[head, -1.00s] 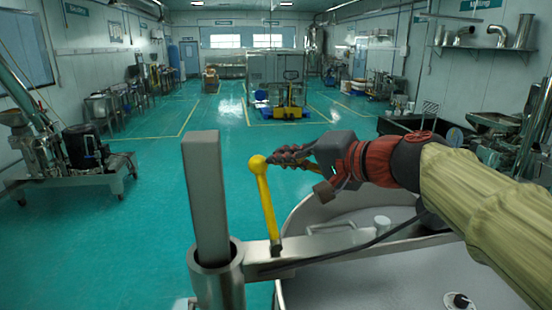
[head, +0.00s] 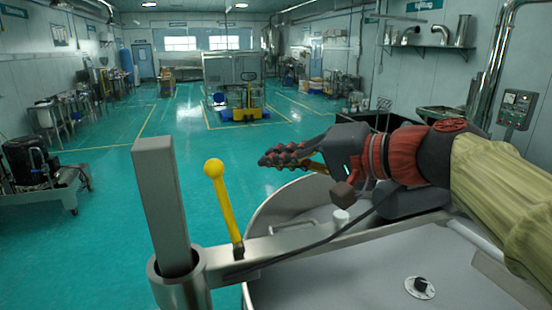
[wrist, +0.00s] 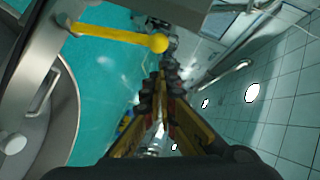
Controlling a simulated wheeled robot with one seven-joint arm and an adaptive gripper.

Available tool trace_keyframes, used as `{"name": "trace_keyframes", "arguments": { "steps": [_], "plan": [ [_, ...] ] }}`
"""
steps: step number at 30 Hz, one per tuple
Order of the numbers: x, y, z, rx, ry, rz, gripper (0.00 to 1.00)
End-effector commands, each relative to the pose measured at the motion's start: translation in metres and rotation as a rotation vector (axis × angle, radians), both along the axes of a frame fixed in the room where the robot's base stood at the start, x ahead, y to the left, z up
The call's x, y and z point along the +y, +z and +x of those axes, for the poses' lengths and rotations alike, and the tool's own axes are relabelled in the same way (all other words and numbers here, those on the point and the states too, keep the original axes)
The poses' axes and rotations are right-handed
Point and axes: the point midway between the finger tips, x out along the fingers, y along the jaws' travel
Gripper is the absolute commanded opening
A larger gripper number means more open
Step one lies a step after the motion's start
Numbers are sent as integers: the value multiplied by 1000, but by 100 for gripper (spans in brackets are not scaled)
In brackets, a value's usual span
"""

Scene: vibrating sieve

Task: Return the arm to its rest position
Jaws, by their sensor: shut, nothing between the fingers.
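My gripper (head: 270,160) is shut and empty, pointing left above the far rim of the round sieve. My arm, in a beige sleeve with a red and black wrist, reaches in from the right. A yellow lever with a ball knob (head: 215,169) stands on the sieve's metal arm, a little left of my fingertips and apart from them. In the wrist view my shut fingers (wrist: 162,75) point up the picture, and the yellow lever (wrist: 115,36) lies beyond them at the upper left.
The round steel sieve (head: 262,218) and its flat lid (head: 350,285) fill the lower right. A square steel post (head: 161,205) stands at the lower left. A wall control box (head: 517,108) is at the right.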

Motion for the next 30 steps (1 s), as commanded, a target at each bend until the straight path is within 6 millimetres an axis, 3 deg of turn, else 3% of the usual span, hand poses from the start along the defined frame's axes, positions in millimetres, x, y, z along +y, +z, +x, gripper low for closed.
{"name": "trace_keyframes", "arguments": {
  "steps": [2, 5, 11, 15, 21, 27, 30],
  "plan": [
    [-2, -3, 2, 9, -10, -7, 0],
    [-9, -30, 3, 37, -24, -72, 0],
    [-47, -132, -17, 126, -60, -330, 0],
    [-89, -199, -52, 168, -79, -545, 0],
    [-158, -280, -114, 198, -88, -857, 0],
    [-219, -330, -173, 187, -86, -1112, 0],
    [-231, -338, -190, 171, -94, -1159, 0]
  ]
}}
